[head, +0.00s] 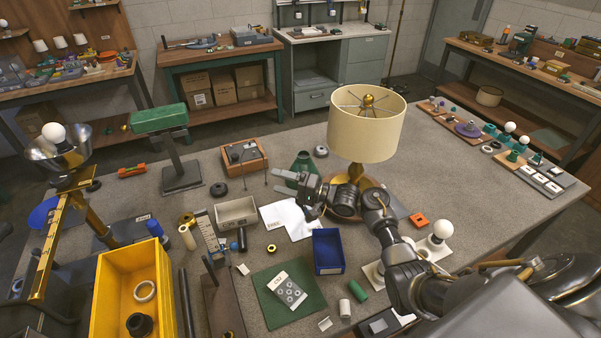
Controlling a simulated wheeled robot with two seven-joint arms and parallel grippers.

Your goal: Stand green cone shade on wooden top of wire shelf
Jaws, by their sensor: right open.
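The green cone shade (301,161) stands on the grey table, wide end down, just beyond my right gripper, which hides its lower part. The wire shelf (244,153) stands to its left, with a wooden top on thin dark wire legs. A small dark item lies on that top. My right gripper (279,182) comes in from the right with its fingers pointing left. It is open, with nothing seen between its fingers, in front of the shade in the picture. Whether it touches the shade cannot be told. My left gripper is not in view.
A cream drum-shade lamp (366,131) stands close behind my right wrist. A grey bin (237,213), white papers (287,219) and a blue bin (328,250) lie nearer. A green desk lamp (160,119) stands left of the shelf. The table's right middle is clear.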

